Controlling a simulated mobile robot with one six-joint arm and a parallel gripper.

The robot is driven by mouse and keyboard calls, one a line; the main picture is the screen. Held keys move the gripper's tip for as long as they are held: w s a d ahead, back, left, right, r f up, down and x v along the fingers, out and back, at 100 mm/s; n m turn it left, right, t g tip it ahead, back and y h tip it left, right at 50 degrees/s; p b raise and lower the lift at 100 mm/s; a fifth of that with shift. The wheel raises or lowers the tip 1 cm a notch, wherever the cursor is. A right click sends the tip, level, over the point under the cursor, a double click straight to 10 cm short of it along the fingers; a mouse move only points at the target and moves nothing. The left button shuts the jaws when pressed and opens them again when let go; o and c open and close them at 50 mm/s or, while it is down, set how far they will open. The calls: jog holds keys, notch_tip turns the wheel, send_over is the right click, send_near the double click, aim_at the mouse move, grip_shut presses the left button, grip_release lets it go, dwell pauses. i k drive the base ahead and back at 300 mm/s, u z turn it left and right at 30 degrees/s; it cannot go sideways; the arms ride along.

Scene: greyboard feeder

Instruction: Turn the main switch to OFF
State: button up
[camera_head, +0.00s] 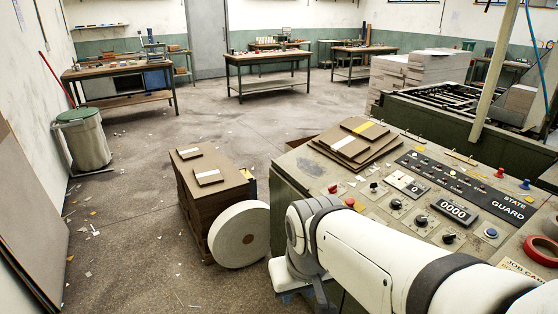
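The control console (300,184) stands at the right with a sloping top panel. Black rotary knobs sit on it: one at the left (396,204), one in the middle (421,220) and one nearer the front (449,238). Their labels are too small to read, so I cannot tell which control is the main switch or its position. The console's front is partly hidden behind my white arm, which crosses the lower right. My gripper is not visible; the arm bends down at its left end, beside the console.
Brown boards (354,140) lie on the console beside a counter reading 0000 (455,211). A red tape roll (543,250) lies at the right. A board stack (212,185) and a white roll (239,234) stand left of my arm. The floor farther left is mostly open, with scraps.

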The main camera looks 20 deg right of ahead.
aim_at(332, 189)
jog(key=i, duration=1.4)
jog(key=z, duration=1.85)
